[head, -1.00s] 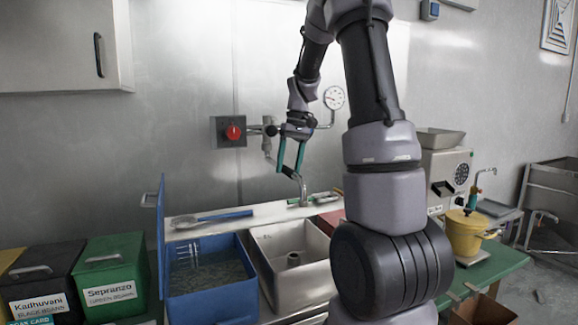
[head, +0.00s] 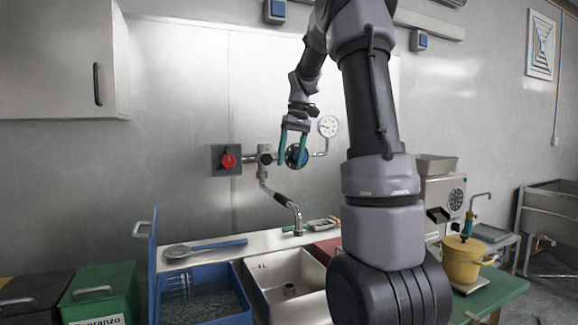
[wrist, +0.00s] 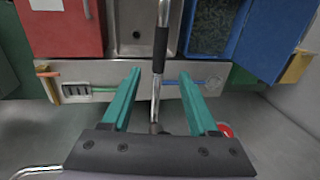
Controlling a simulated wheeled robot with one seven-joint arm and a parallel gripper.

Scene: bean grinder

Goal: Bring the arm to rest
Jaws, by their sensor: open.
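My gripper (head: 292,158) is open, its two teal fingers pointing down in front of the blue valve knob (head: 297,156) on the wall pipe. In the wrist view my gripper (wrist: 158,95) also shows open, with nothing held. The tap spout (wrist: 158,60) with its black sleeve runs through the gap between the fingers in that view, beyond them as far as I can tell.
A red knob (head: 228,160) and a pressure gauge (head: 328,126) are on the wall pipework. Below are a steel sink (head: 262,297), a blue bin (head: 220,318) and a strainer with a blue handle (head: 215,245). A yellow pot (head: 461,262) and grinder (head: 445,195) stand right.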

